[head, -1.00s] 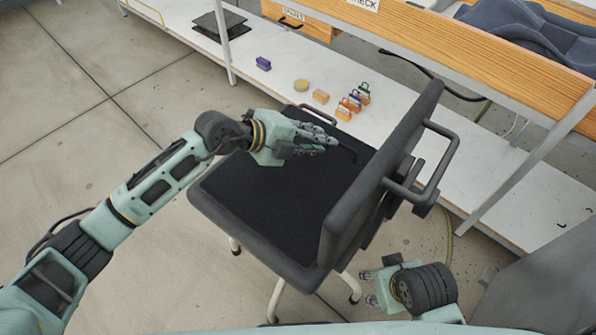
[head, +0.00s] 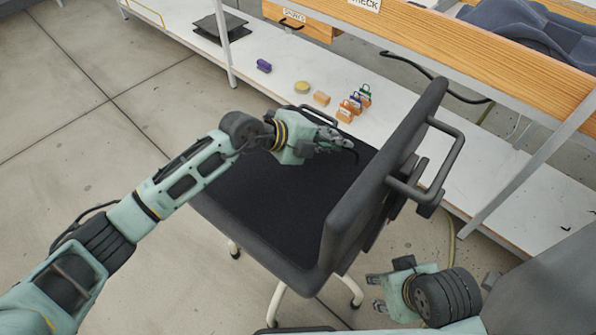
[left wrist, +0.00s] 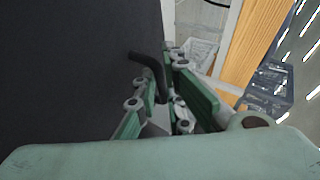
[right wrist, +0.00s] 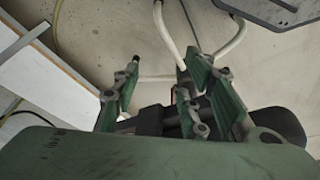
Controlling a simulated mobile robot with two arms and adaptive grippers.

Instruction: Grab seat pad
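The black seat pad (head: 270,205) lies flat on the office chair, below my left arm. It fills the left side of the left wrist view (left wrist: 70,70). A dark bar handle (head: 312,112) shows at its far edge. My left gripper (head: 340,142) is above the pad's far right part. In the left wrist view its fingers are apart, with a bent black handle (left wrist: 148,66) between or just beyond them; I cannot tell whether they touch it. My right gripper (head: 375,292) is low, right of the chair base. Its fingers are apart and empty in the right wrist view (right wrist: 165,85).
The chair backrest (head: 385,170) with a side handle (head: 450,155) rises right of the pad. Open concrete floor lies at left.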

